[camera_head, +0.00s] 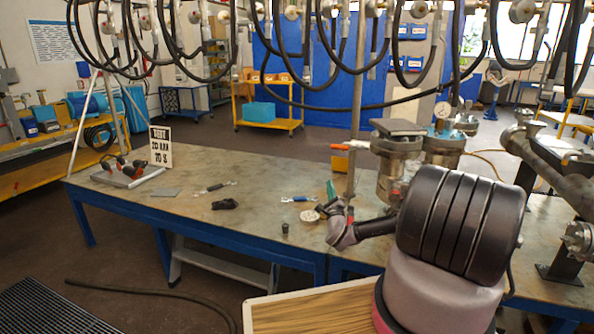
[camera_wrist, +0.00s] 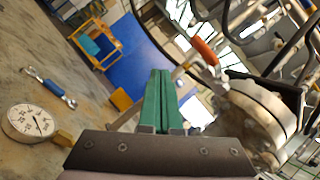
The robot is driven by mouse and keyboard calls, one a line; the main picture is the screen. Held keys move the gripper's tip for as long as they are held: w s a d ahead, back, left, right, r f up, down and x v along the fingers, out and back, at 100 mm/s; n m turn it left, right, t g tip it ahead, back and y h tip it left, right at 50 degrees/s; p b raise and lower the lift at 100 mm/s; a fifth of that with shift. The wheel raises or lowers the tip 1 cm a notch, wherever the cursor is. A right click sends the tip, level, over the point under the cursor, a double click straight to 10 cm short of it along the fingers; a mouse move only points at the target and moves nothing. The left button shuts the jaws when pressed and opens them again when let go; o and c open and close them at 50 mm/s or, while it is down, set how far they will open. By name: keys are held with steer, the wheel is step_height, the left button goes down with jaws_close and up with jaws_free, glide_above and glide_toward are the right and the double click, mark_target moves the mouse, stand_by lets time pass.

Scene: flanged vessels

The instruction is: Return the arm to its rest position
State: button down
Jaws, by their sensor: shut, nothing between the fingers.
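My gripper (camera_head: 331,190) is held above the blue-framed metal table (camera_head: 190,205), with its green fingers pointing up beside a vertical metal post. In the wrist view my gripper's two green fingers (camera_wrist: 157,100) lie together, shut and empty. My arm extends from the lower right of the head view, its dark ribbed section large in front of the table. A flanged vessel (camera_head: 396,165) stands just right of the gripper, with an orange-handled valve (camera_wrist: 205,52) that shows above the fingers in the wrist view.
A round gauge (camera_head: 310,216) and blue-handled tool (camera_head: 298,199) lie close to the gripper. A second vessel (camera_head: 444,148) and heavy pipework (camera_head: 555,170) stand at right. Black hoses (camera_head: 345,65) hang overhead. A sign (camera_head: 160,147) and tool tray (camera_head: 127,176) are at far left.

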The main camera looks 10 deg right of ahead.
steer(key=w+a+r+n+g+y, duration=0.4)
steer(key=a+r+n+g+y, duration=0.2)
steer(key=a+r+n+y, duration=0.5)
steer(key=s+r+n+g+h, duration=0.3)
steer(key=s+r+n+g, duration=0.3)
steer(key=n, duration=0.3)
steer(key=s+d+r+n+g+h, duration=0.25)
steer(key=s+r+h, duration=0.25)
steer(key=s+r, duration=1.6)
steer(key=s+a+r+y, duration=0.1)
steer(key=s+r, duration=0.2)
steer(key=s, duration=0.7)
steer(key=s+a+r+y, duration=0.1)
steer(key=s+a+r, duration=0.1)
steer(key=s, duration=0.9)
steer(key=shift+s+a+r+n+g+y, duration=0.15)
steer(key=shift+s+r+n+g+y, duration=0.1)
steer(key=shift+r+n+g+y, duration=0.3)
